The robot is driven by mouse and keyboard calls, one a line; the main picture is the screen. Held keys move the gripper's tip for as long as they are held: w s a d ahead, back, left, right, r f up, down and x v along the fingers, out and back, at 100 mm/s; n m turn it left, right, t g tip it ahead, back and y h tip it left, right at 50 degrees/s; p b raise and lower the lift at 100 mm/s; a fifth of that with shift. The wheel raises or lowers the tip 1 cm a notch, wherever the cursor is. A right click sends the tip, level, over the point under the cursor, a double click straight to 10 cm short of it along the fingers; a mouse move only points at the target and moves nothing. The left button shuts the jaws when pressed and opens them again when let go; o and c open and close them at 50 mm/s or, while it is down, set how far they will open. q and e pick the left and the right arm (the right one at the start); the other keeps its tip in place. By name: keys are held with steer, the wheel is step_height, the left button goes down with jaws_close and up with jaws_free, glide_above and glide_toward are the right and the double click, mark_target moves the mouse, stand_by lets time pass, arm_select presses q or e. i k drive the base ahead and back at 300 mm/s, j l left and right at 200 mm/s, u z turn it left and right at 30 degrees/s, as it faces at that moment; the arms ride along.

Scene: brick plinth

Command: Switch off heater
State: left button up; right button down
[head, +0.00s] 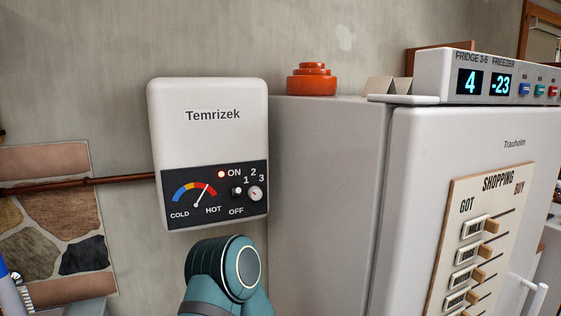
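The heater (210,98) is a white box marked "Temrizek", mounted on the wall left of the fridge. Its dark lower panel holds a gauge (200,192) with the needle up and right in the red part. The red lamp (221,174) beside "ON" appears lit. A small switch (237,193) sits between "ON" and "OFF"; its exact position is too small to tell. Right of it is a round white knob (255,194) near the numbers 1, 2, 3. A teal link of my arm stands just below the heater. Neither gripper is in view.
The grey-white fridge (330,170) stands close to the heater's right side. A red stepped object (311,80) and a display unit (485,80) are on top of it. A copper pipe (80,185) runs along the wall into the heater's left side.

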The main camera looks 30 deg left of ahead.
mark_target(235, 192)
steer(key=k+l+u, duration=0.1)
steer(key=u, duration=1.1)
